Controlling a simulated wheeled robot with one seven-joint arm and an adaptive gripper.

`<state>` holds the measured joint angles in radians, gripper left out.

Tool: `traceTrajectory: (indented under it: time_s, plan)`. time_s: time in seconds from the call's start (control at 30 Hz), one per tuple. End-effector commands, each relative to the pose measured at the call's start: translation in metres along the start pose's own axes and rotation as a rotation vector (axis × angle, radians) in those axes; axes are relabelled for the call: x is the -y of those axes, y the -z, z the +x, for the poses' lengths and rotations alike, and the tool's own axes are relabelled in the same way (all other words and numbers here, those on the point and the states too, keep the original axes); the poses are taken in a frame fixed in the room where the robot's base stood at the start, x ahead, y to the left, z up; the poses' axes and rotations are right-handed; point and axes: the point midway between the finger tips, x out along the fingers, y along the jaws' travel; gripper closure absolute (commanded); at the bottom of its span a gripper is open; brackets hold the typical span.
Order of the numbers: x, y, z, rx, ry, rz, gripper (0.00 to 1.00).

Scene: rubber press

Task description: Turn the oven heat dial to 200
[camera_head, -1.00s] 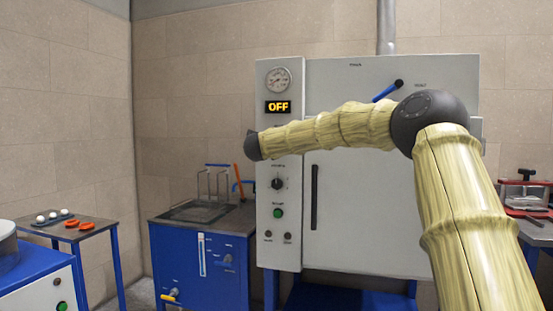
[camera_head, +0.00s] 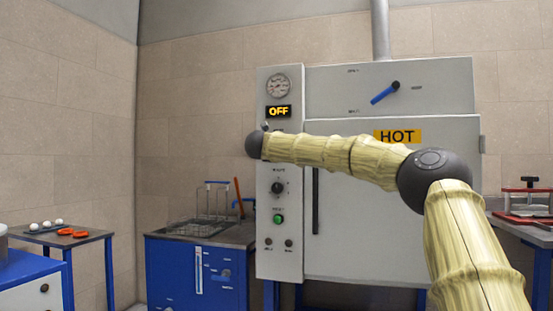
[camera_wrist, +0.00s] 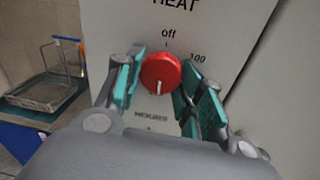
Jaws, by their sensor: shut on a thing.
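In the wrist view the red heat dial (camera_wrist: 157,70) sits on the pale panel under the word HEAT, with "off" above it and "100" at its upper right. A white mark on the dial points down. My gripper (camera_wrist: 161,82) has its teal-padded fingers shut on the dial, one on each side. In the head view the oven (camera_head: 390,230) stands ahead, and its display (camera_head: 278,112) reads OFF. My forearm crosses the oven front there, and the dial and my fingers are hidden behind it.
A blue lever (camera_head: 384,94) and a HOT label (camera_head: 397,136) are on the oven front. A dark knob (camera_head: 278,188) and a green button (camera_head: 278,219) are lower on the panel. A blue tank (camera_head: 197,275) with a wire basket stands left.

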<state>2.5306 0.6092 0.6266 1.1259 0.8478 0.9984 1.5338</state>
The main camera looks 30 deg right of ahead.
Motion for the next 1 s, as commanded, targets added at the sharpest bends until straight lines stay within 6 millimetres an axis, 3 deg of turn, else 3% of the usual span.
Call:
traceTrajectory:
  time_s: [0.03, 0.73, 0.77, 0.8, 0.87, 1.0]
  plan:
    - [0.0, 0.0078, 0.0008, -0.004, 0.0, 0.018, 0.86]
    - [-0.0004, 0.0033, 0.0005, 0.001, 0.0, 0.088, 0.86]
    - [-0.0004, 0.0032, 0.0005, 0.002, 0.0, 0.088, 0.58]
    - [-0.0004, 0.0031, 0.0005, 0.002, 0.0, 0.088, 0.51]
    - [-0.0003, 0.0026, 0.0004, 0.002, 0.0, 0.088, 0.41]
    - [-0.0004, 0.0015, 0.0002, 0.003, 0.0, 0.088, 0.41]
